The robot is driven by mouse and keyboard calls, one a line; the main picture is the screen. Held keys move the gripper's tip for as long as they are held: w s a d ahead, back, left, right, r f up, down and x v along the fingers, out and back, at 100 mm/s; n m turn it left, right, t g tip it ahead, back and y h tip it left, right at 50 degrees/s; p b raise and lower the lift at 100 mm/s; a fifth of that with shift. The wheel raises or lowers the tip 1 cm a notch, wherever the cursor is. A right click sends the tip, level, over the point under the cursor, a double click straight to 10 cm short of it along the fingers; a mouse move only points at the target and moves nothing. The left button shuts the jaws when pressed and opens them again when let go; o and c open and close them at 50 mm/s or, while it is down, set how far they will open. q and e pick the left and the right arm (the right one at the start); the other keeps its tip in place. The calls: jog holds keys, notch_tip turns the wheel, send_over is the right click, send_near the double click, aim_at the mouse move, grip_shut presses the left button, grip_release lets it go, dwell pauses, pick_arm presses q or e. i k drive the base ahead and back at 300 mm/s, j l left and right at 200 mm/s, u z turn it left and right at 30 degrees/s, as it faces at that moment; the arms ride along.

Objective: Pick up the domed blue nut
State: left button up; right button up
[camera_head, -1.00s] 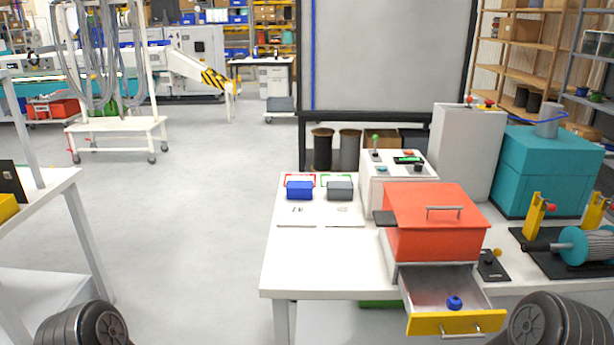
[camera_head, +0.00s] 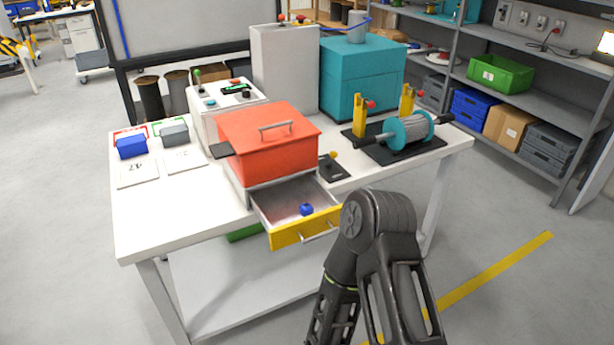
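The domed blue nut (camera_head: 306,209) lies inside the open drawer (camera_head: 284,237), which has a yellow front and a silver handle. The drawer sits under an orange-red lidded box (camera_head: 268,146) on the white table. The nut is uncovered and nothing touches it from above. A dark arm of mine rises at the lower middle right, in front of the table and to the right of the drawer. No gripper fingers show in the view.
The white table (camera_head: 140,221) also bears a blue block (camera_head: 131,147), a grey block (camera_head: 174,135), a control box (camera_head: 223,101), a teal cabinet (camera_head: 361,80) and a reel on a stand (camera_head: 408,133). Shelves (camera_head: 530,105) stand at the right. Floor is clear at the left.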

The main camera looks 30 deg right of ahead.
aim_at(306, 210)
jog(key=z, duration=0.8)
jog(key=i+l+z, duration=0.1)
jog(key=i+z, duration=0.55)
jog(key=z, duration=0.15)
jog(key=i+j+z, duration=0.15)
jog(key=i+z, duration=0.25)
jog(key=i+l+z, duration=0.2)
jog(key=i+z, duration=0.3)
jog(key=i, duration=0.2)
jog(key=i+z, duration=0.45)
jog(key=i, duration=0.25)
jog(key=i+z, duration=0.35)
jog(key=i, duration=0.5)
jog(key=i+j+z, duration=0.15)
jog(key=i+z, duration=0.25)
jog(key=i, duration=0.4)
jog(key=u, duration=4.25)
